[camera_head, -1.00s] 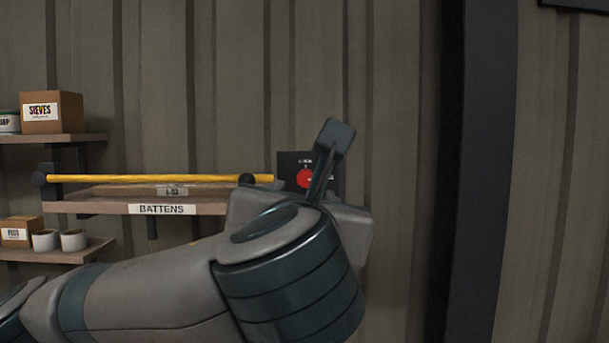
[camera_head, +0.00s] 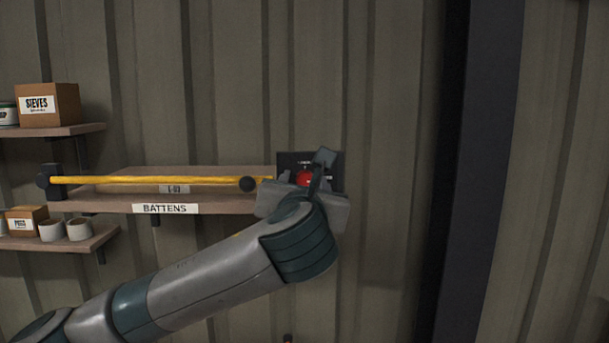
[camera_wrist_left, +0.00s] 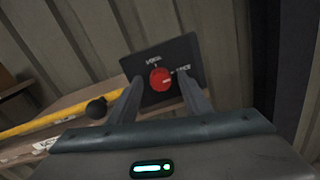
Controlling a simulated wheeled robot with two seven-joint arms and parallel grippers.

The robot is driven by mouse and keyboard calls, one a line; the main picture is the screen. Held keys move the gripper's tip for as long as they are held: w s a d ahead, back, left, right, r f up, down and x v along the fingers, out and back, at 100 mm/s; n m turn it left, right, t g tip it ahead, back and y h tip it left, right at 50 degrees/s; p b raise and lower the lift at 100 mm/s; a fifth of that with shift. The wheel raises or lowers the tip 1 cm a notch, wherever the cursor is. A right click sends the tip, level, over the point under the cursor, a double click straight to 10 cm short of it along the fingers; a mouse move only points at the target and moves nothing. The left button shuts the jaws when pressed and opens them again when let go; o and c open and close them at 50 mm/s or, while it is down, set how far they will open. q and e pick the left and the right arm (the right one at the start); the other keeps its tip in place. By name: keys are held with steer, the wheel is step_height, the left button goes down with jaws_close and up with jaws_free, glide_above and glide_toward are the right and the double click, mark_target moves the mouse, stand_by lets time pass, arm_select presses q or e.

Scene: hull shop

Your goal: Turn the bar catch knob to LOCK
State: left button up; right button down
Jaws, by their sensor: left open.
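The bar catch knob (camera_head: 304,179) is a red round knob on a black plate (camera_head: 285,160) on the wall, at the right end of the yellow bar (camera_head: 160,180). In the left wrist view the knob (camera_wrist_left: 160,79) shows a light mark on its right side, and white lettering stands above it and to its right. My left gripper (camera_wrist_left: 157,90) is open, its two fingers on either side of the knob in that view, with no clear contact. In the head view the gripper (camera_head: 306,182) partly covers the plate. My right gripper is not in view.
The yellow bar runs in front of a shelf labelled BATTENS (camera_head: 165,208). Shelves at the left hold a SIEVES box (camera_head: 50,104), a smaller box (camera_head: 26,220) and white pots (camera_head: 78,229). A dark post (camera_head: 462,170) stands at the right; the wall between is clear.

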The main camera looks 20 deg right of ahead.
arm_select(q)
steer(key=shift+w, duration=0.1)
steer(key=shift+c, duration=0.2)
steer(key=c, duration=1)
